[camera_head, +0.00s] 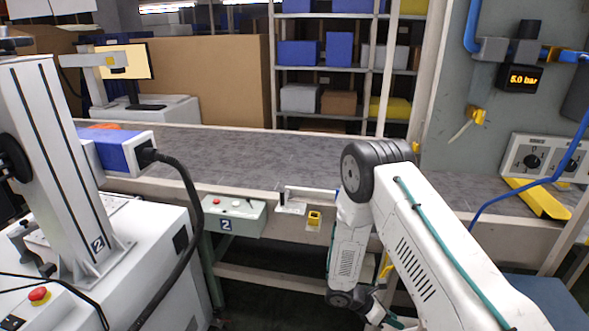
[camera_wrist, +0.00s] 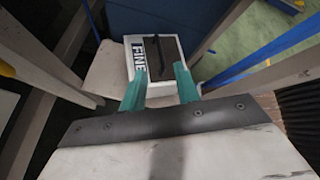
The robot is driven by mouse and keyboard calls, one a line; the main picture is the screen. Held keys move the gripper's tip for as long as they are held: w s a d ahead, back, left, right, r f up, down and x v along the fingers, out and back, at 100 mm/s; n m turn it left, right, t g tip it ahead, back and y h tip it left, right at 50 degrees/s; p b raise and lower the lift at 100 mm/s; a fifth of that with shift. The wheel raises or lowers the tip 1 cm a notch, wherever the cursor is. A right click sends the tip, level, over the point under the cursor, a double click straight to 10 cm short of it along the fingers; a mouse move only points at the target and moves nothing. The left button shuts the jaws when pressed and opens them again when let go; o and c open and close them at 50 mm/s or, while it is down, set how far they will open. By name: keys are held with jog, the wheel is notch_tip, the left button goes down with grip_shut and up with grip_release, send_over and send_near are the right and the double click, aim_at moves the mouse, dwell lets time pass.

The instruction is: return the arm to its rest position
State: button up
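My arm (camera_head: 426,246) is in the right half of the head view, bent at the elbow, with its forearm hanging down in front of the conveyor. My gripper (camera_wrist: 160,70) shows in the wrist view with its two teal fingers spread apart. No object is seen held between them. A white box marked "FINE" (camera_wrist: 139,58), with a dark top, lies beyond the fingertips on a pale surface. The fingers overlap its outline in the picture; I cannot tell how far away it is. In the head view the gripper is mostly hidden at the bottom edge.
The grey conveyor belt (camera_head: 262,152) runs across behind my arm. A control box marked 2 (camera_head: 234,216) hangs at its front rail. A white machine (camera_head: 130,262) with a black cable stands at left. A panel with dials (camera_head: 551,158) and a blue hose is at right.

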notch_tip(320, 180, up, 19)
jog(key=w+a+m+y, duration=0.1)
jog(key=w+m+y, duration=0.15)
jog(key=m, duration=0.45)
jog(key=s+a+r+m+t+y, duration=0.1)
jog(key=s+r+m+y, duration=0.15)
jog(key=r, duration=0.75)
jog(key=s+a+r+m+t+y, duration=0.1)
jog(key=s+r+m, duration=0.25)
jog(key=r, duration=0.55)
jog(key=s+a+r+m+t+y, duration=0.2)
jog(key=s+r+m+t+y, duration=0.15)
jog(key=s+r, duration=0.45)
jog(key=s+a+r+m+t+y, duration=0.2)
jog(key=s+a+r+m+t, duration=0.1)
jog(key=s+r+m, duration=0.3)
jog(key=s+f+n+g, duration=0.1)
jog(key=s+f+g, duration=0.1)
jog(key=s+g, duration=0.2)
jog(key=s, duration=0.3)
jog(key=shift+d+f, duration=0.3)
jog(key=shift+f, duration=0.1)
jog(key=shift+s+n+h, duration=0.1)
jog(key=shift+n+h, duration=0.15)
